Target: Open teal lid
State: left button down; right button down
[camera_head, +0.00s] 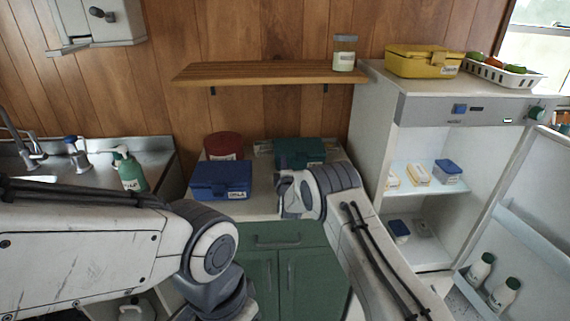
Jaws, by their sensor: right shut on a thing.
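The teal box with its teal lid (299,150) stands on the counter below the wooden shelf, right of the blue box. Its lower front is partly hidden by my right arm, and I cannot tell whether the lid is raised. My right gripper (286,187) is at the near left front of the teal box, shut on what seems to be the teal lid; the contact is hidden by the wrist. My left arm reaches in from the left, low in front of the counter, and its gripper is not visible.
A blue box (221,180) and a dark red tub (223,146) stand left of the teal box. A wooden shelf (265,72) with a jar (344,54) hangs above. An open fridge (420,230) stands at right, with a yellow box (423,61) on top.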

dwell(0.9)
jog(key=shift+d, duration=0.15)
jog(key=shift+a+r+g+p, duration=0.2)
jog(key=shift+r+g+p, duration=0.1)
jog(key=shift+r+p, duration=0.35)
jog(key=shift+w+d+r+g+p, duration=0.1)
jog(key=shift+w+r+g+p, duration=0.5)
jog(key=shift+r+p, duration=1.05)
jog(key=shift+w+a+r+g+p, duration=0.1)
jog(key=shift+w+r+g+p, duration=0.5)
jog(key=shift+r+p, duration=0.95)
jog(key=shift+w+d+r+g+p, duration=0.1)
jog(key=shift+w+r+g+p, duration=0.45)
jog(key=shift+r+p, duration=1.1)
jog(key=shift+f+p, duration=0.5)
jog(key=shift+f, duration=0.05)
jog(key=c, duration=1)
grip_release()
jog(key=shift+s, duration=0.1)
